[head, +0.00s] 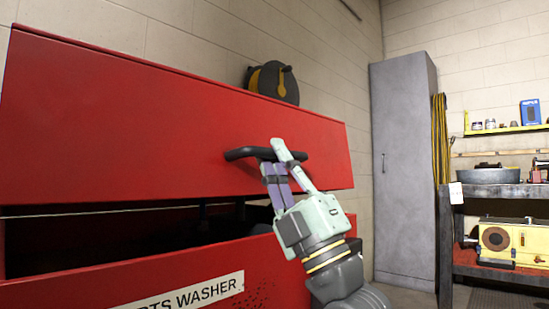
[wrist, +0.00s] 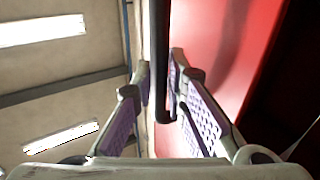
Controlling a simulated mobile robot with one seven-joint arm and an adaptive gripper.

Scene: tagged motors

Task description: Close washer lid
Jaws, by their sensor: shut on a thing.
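The red washer lid (head: 150,130) is tilted partly open above the red washer body (head: 280,285), with a dark gap between them. A black bar handle (head: 245,153) is on the lid's front face. My gripper (head: 278,150) is at the right part of the handle, with its fingers around it. In the wrist view, the handle (wrist: 160,60) runs between the purple-padded fingers of my gripper (wrist: 158,95), with the red lid (wrist: 215,50) to the right. Much of the washer's inside is dark.
A black and yellow reel (head: 272,82) is on the wall behind the lid. A grey cabinet (head: 403,165) stands to the right. A workbench (head: 500,190) with a yellow machine (head: 510,243) below is at the far right.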

